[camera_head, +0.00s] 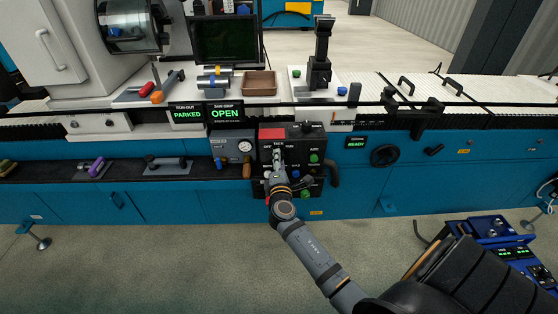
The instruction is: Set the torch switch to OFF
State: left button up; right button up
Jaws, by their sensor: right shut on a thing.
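The black control panel (300,143) is on the blue front of the machine bed, with a red block at its top left and green and blue buttons on its right half. My right gripper (277,152) reaches up to the left half of this panel from below. It is shut on the torch switch, just under a row of small white labels. The fingers hide the switch, so its setting cannot be read. My left gripper is not in view.
A grey gauge box (233,146) stands just left of the panel. A black handwheel (385,156) and a sign reading READY (357,143) are to the right. A brown tray (260,83) lies on the bed above. Open floor lies in front.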

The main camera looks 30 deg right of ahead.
dwell(0.3)
jog(key=o, duration=1.1)
jog(key=shift+o, duration=0.2)
jog(key=v, duration=1.2)
jog(key=shift+f, duration=0.1)
